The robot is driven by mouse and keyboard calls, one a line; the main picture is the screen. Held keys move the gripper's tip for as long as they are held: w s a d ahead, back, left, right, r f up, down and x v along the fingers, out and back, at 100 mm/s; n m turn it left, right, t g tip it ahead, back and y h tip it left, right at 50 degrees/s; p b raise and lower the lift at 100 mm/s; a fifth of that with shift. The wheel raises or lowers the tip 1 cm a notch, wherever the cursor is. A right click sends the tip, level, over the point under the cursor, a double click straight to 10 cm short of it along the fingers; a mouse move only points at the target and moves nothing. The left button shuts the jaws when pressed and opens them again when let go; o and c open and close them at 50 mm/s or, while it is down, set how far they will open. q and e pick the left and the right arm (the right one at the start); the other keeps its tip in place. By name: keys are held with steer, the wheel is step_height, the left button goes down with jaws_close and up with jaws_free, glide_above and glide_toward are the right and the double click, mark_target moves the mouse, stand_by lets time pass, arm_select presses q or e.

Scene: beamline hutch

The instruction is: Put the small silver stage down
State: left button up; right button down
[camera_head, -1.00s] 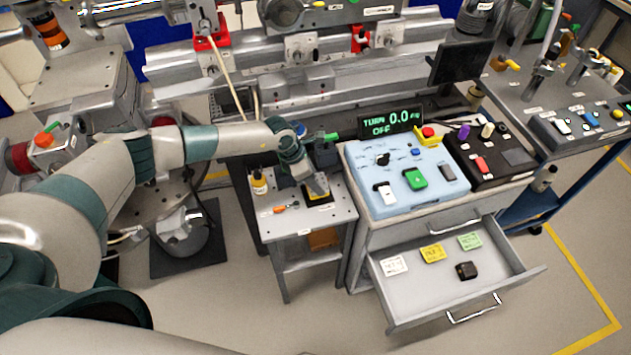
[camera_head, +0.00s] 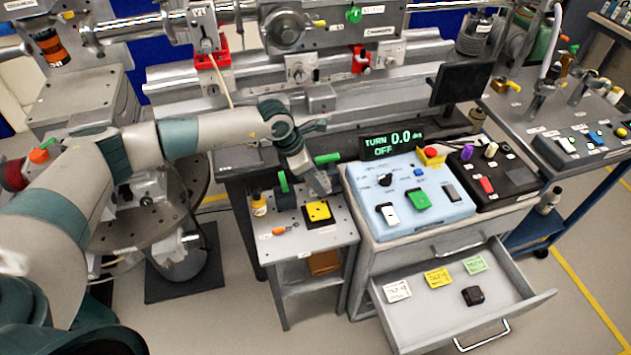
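My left gripper (camera_head: 320,184) points down over the small grey side table (camera_head: 338,232), just behind a yellow square pad with a dark border (camera_head: 318,212). A small grey shape shows at its tip. I cannot tell whether this is only the fingers or the silver stage held between them. The pad is in plain sight, with a small dark mark at its middle. No separate silver stage can be made out with certainty on the side table. My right gripper is not in view.
On the side table are a yellow bottle (camera_head: 258,203), an orange-handled tool (camera_head: 285,229) and a dark block with a green handle (camera_head: 286,196). To the right are a blue control panel (camera_head: 440,212) and an open drawer (camera_head: 430,311). The rail bench (camera_head: 400,99) stands behind.

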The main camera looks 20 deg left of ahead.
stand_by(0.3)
arm_select(q)
steer(key=shift+s+d+f+m, duration=0.2)
steer(key=shift+s+f+m, duration=0.05)
steer(key=shift+s+m, duration=0.5)
steer(key=s+a+m+g+y+b, duration=0.1)
steer(key=s+m+g, duration=0.6)
steer(key=s+m, duration=1.5)
steer(key=m+y+b, duration=0.1)
steer(key=y, duration=0.1)
steer(key=shift+s+f+y+b, duration=0.15)
steer(key=shift+s+y+b, duration=0.15)
steer(key=shift+b, duration=0.1)
steer(key=shift+a, duration=0.1)
